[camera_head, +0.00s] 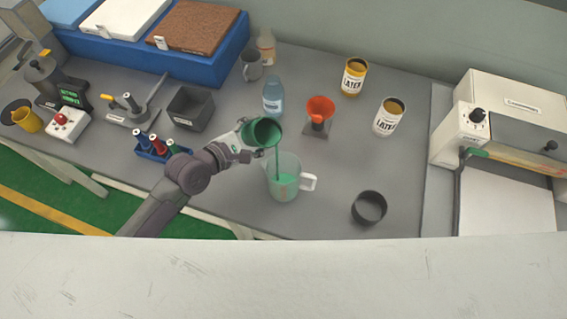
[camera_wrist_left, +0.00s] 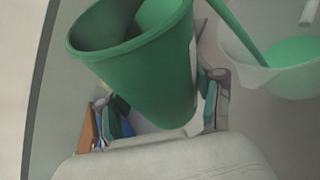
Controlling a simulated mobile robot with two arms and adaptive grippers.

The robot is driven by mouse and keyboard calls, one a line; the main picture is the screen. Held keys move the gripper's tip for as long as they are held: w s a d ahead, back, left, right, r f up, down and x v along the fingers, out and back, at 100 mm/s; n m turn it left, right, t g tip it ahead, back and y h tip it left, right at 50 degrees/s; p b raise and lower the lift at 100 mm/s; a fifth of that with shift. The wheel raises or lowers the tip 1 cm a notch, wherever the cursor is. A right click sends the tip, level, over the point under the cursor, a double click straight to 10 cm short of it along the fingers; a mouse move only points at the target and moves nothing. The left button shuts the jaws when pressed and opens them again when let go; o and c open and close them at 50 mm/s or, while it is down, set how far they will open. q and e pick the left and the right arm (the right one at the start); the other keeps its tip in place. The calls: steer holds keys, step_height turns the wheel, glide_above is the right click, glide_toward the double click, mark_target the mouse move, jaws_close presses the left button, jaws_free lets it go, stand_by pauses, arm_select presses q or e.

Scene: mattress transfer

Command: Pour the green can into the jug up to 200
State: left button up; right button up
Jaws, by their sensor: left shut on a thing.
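My left gripper (camera_head: 247,147) is shut on the green can (camera_head: 266,132) and holds it tilted above the jug. In the left wrist view the green can (camera_wrist_left: 150,65) fills the middle, between the gripper fingers. A green stream runs from its lip down into the clear jug (camera_head: 270,179), which stands upright on the table with its handle to the right. Green liquid (camera_head: 287,184) lies in the jug, and it also shows in the left wrist view (camera_wrist_left: 297,62). The jug's scale marks are too small to read. My right gripper is in neither view.
A dark round bowl (camera_head: 369,207) stands right of the jug. An orange funnel on a stand (camera_head: 320,110), a blue bottle (camera_head: 273,94) and two latex cans (camera_head: 389,117) stand behind. A bottle rack (camera_head: 160,150) is left of my arm. Bare table lies between jug and bowl.

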arm_select(q)
steer(key=shift+r+m+t+b, duration=0.4)
steer(key=shift+r+m+b, duration=0.05)
steer(key=shift+r+m, duration=0.15)
stand_by(0.8)
steer(key=shift+f, duration=0.1)
steer(key=shift+f+b, duration=0.2)
steer(key=shift+b, duration=0.25)
steer(key=shift+w+f+m+t+y+b, duration=0.1)
steer(key=shift+f+m+t+y+b, duration=0.4)
steer(key=shift+b, duration=1.15)
steer(key=shift+r+m+b, duration=0.4)
steer(key=shift+m+b, duration=0.3)
steer(key=shift+b, duration=0.3)
stand_by(0.4)
steer(key=shift+f+m+t+b, duration=0.15)
steer(key=shift+m+t+b, duration=0.5)
steer(key=shift+b, duration=1.05)
stand_by(0.8)
